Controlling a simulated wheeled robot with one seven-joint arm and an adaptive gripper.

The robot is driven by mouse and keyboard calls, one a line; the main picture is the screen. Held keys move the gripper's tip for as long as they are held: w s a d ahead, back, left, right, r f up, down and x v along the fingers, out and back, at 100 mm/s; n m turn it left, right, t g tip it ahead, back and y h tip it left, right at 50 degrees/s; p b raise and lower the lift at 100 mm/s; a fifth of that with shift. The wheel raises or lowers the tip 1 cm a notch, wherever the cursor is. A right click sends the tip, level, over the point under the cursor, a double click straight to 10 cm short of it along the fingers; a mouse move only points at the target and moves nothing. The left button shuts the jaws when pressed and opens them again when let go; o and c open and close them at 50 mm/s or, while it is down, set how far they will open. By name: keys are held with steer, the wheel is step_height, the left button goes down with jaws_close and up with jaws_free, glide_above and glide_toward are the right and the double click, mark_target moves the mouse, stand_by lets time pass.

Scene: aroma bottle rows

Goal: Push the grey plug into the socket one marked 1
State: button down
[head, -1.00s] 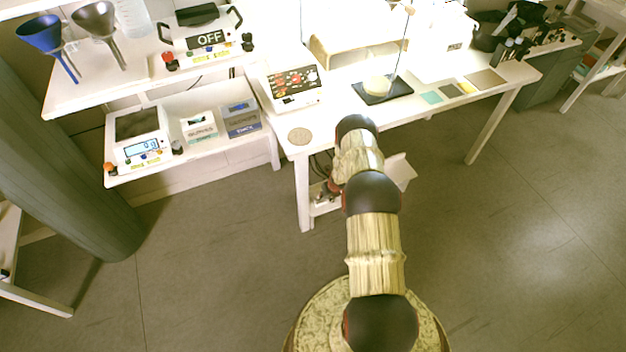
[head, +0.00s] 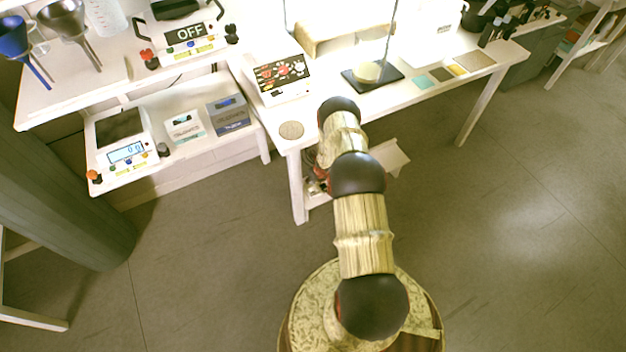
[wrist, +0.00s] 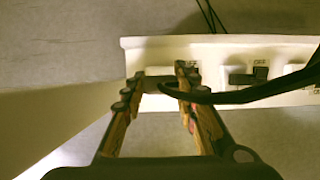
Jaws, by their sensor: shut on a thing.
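In the wrist view, my gripper (wrist: 160,82) is at the white power strip (wrist: 215,50), near its left end. Its two fingers are closed on the grey plug (wrist: 160,86), which is mostly hidden between the fingertips. A black cable (wrist: 225,98) curves from the plug off to the right. The plug is at the strip's leftmost visible socket; I cannot tell how deep it sits. No socket number is legible. In the head view, my gripper is hidden under the white table.
A dark switch (wrist: 247,78) with an OFF label sits right of my gripper on the strip. A pale surface (wrist: 60,115) lies close to its left. In the head view, the table leg (head: 297,190) stands left of my arm; open floor (head: 500,230) lies right.

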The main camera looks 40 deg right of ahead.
mark_target(313, 184)
step_height(313, 184, down, 3)
steer(key=shift+r+b, duration=0.2)
steer(key=shift+b, duration=0.8)
steer(key=shift+f, duration=1.4)
steer(key=shift+f, duration=1.05)
steer(key=c, duration=1.3)
jaws_free()
steer(key=shift+v, duration=6.05)
steer(key=shift+s+f, duration=0.1)
